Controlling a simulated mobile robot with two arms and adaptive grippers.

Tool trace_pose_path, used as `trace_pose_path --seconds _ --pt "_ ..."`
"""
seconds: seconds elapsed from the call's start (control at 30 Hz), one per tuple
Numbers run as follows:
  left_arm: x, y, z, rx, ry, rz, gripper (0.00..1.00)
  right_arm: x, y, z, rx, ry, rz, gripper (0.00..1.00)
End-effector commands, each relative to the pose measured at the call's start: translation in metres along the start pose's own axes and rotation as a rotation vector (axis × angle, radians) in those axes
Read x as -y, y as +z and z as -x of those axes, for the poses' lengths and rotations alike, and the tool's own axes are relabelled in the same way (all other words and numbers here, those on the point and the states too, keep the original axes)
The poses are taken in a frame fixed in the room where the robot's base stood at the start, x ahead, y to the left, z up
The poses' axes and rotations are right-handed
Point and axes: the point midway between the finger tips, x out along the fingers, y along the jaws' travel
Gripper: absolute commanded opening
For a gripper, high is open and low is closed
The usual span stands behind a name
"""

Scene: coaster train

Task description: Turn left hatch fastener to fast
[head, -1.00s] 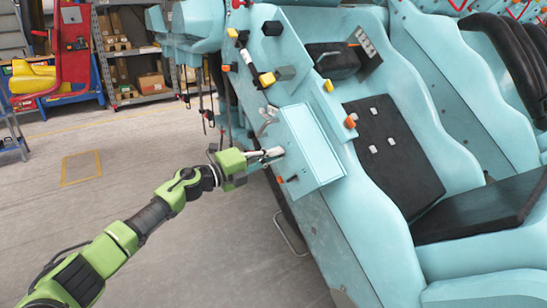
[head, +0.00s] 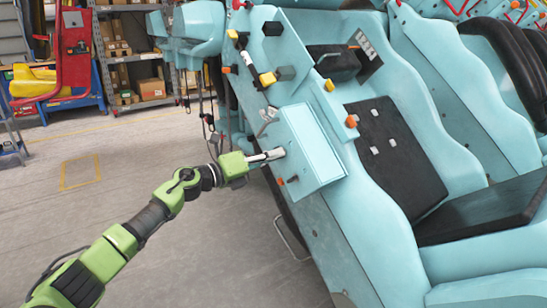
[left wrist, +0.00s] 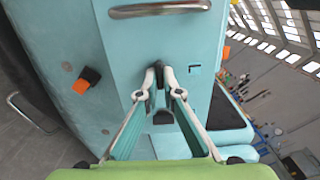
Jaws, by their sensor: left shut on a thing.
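The light-blue hatch box (head: 316,137) sticks out from the side of the coaster car. My left gripper (head: 277,153) reaches its left face from the left. In the left wrist view, my left gripper's fingertips (left wrist: 159,76) are together against the light-blue panel (left wrist: 118,58), shut on a small dark piece, apparently the hatch fastener. The fingers hide most of it, so its turn position cannot be told. An orange-tipped black knob (head: 291,179) sits below, apart from the gripper; it also shows in the left wrist view (left wrist: 85,82). My right gripper is not in view.
A metal handle (left wrist: 160,9) sits on the panel above the fingertips. Yellow and black knobs (head: 267,79) line the car's side. A black seat (head: 392,160) lies to the right. The floor (head: 150,180) around my left arm is clear.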

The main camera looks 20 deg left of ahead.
Motion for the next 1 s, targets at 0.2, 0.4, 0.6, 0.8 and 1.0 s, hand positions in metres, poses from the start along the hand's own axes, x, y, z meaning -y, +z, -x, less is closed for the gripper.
trace_pose_path --seconds 0.2,0.4,0.6,0.8,1.0 --pt "0.0 -0.002 -0.001 -0.004 -0.001 0.0 0.0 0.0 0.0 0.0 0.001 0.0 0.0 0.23" --pt "0.0 -0.002 -0.001 -0.004 -0.001 0.001 0.23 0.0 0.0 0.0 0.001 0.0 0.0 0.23" --pt "0.0 -0.001 0.0 -0.002 -0.001 0.001 0.23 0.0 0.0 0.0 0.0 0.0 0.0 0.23" --pt "-0.001 0.0 0.007 -0.001 0.002 0.001 0.23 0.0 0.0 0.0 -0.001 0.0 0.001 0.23" --pt "-0.002 -0.002 0.04 -0.003 0.004 0.0 0.23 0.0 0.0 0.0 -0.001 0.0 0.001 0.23"
